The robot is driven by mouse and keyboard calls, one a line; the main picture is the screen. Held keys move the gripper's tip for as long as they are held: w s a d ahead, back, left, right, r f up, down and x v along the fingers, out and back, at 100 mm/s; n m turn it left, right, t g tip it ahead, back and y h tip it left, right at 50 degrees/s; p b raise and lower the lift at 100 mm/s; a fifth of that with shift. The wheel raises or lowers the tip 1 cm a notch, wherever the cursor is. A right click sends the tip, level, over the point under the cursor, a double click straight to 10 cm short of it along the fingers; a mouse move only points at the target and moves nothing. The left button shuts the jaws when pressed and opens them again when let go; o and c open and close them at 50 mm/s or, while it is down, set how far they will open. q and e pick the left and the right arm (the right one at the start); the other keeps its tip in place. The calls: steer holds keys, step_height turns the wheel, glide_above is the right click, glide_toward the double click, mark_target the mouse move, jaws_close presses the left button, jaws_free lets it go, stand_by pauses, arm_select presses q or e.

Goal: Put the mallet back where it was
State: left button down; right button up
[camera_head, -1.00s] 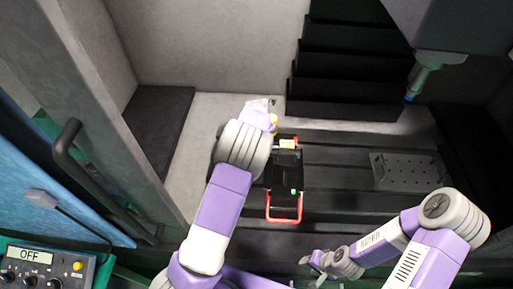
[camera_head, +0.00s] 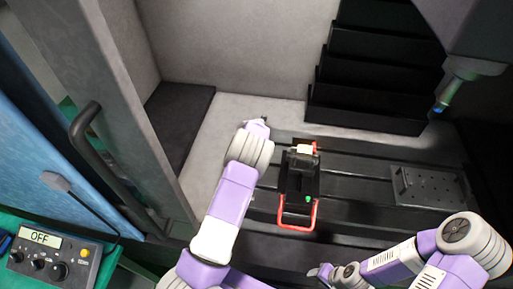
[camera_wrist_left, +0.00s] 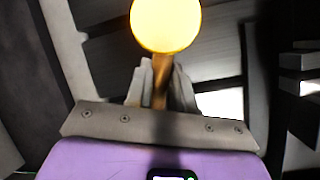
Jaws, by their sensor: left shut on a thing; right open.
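The mallet shows in the left wrist view with a round yellow head (camera_wrist_left: 166,25) and a brown wooden handle (camera_wrist_left: 160,78). My left gripper (camera_wrist_left: 160,92) is shut on the handle. In the head view my left gripper (camera_head: 262,122) is over the pale floor at the machine's back left, beyond the black tray. The mallet is hidden there behind my wrist. My right gripper (camera_head: 322,271) is open and empty at the bottom, low in front of the machine bed.
A black tray with red handles (camera_head: 297,226) stands on the slotted bed (camera_head: 345,175), with small items in it. A perforated metal plate (camera_head: 432,188) lies to the right. A machine head (camera_head: 462,70) hangs at upper right. A door handle (camera_head: 95,150) and control box (camera_head: 50,253) are left.

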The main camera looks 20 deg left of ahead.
arm_select(q)
steer(key=shift+f, duration=0.95)
steer(key=shift+w, duration=0.1)
steer(key=shift+f, duration=0.15)
steer(key=c, duration=1)
jaws_free()
